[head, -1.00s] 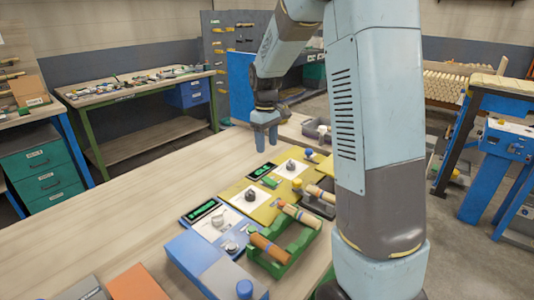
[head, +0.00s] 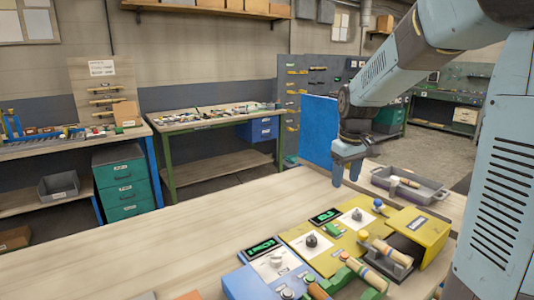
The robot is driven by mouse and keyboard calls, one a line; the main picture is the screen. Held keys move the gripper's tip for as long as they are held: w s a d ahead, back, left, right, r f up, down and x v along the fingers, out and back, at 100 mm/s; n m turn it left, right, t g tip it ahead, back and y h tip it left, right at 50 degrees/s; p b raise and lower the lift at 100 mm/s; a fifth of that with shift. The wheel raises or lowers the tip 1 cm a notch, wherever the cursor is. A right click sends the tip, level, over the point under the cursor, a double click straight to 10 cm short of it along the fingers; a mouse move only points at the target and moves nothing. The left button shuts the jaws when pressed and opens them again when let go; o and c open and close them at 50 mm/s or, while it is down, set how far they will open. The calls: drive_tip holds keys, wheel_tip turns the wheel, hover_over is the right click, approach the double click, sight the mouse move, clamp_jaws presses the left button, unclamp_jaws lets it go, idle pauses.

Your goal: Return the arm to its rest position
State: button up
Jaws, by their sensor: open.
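My gripper (head: 347,170) hangs from my arm, pointing down above the far right part of the wooden table (head: 150,240). It is open and nothing shows between its fingers. It stands clear of the table and of the yellow and blue devices in front of it. My arm reaches in from the right side of the head view, and its base is out of frame.
A yellow device (head: 428,228) and a blue device (head: 240,283) stand at the front right, with turned wood pieces (head: 390,252) beside them. A grey tray (head: 425,187) with a wooden piece lies behind. A blue panel (head: 318,130) stands behind my gripper. The table's left is bare.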

drive_tip(key=s+r+m+t, duration=0.2)
drive_tip(key=s+r, duration=0.1)
drive_tip(key=s, duration=0.9)
drive_tip(key=s+r+m+t, duration=0.2)
drive_tip(key=s+r+m, duration=0.1)
drive_tip(key=s, duration=0.8)
drive_tip(key=shift+s+d, duration=0.25)
drive_tip(key=shift+s, duration=0.15)
drive_tip(key=shift+o, duration=0.2)
idle(0.5)
